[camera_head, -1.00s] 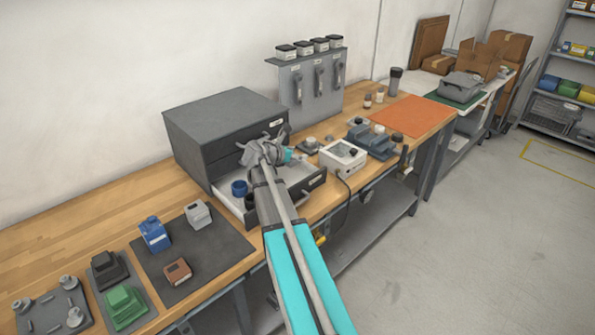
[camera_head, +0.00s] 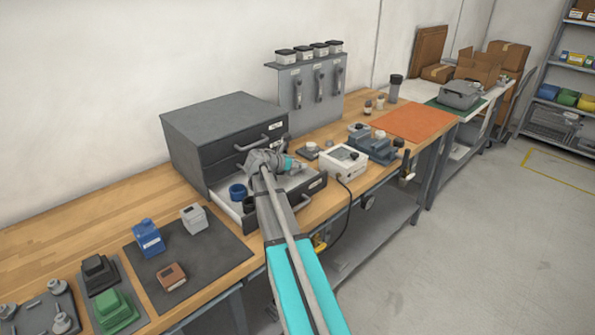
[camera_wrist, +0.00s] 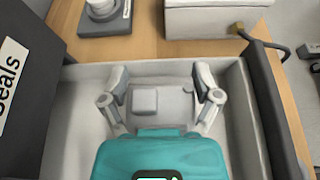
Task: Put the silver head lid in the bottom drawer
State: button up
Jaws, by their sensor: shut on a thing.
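The silver head lid (camera_wrist: 145,101) is a light grey flat piece with a raised square block, seen in the wrist view. My gripper (camera_wrist: 160,76) has a finger on each side of it and is shut on it. The bottom drawer (camera_head: 222,199) is pulled out of the dark cabinet, and its pale interior also shows in the wrist view (camera_wrist: 75,105). My gripper in the head view (camera_head: 280,162) is over the drawer's right part. The lid shows within the drawer's walls in the wrist view; whether it touches the floor cannot be told.
The closed drawer above carries a "Seals" label (camera_wrist: 8,85). A white box (camera_head: 343,159) with a cable stands right of the drawer. The cabinet (camera_head: 225,115) rises behind.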

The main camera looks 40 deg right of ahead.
aim_at(297, 176)
jog(key=shift+w+d+f+b, duration=0.3)
jog(key=shift+f+b, duration=0.15)
jog(key=shift+f, duration=0.1)
notch_tip(297, 176, down, 3)
jog(key=b, duration=0.3)
jog(key=o, duration=1)
jog(key=shift+o, duration=0.2)
jog(key=shift+a+r, duration=0.1)
jog(key=shift+r, duration=0.1)
jog(key=p+v, duration=0.2)
jog(key=v, duration=0.4)
jog(key=shift+p, duration=0.35)
jog(key=shift+a+r, duration=0.25)
jog(key=shift+a, duration=0.35)
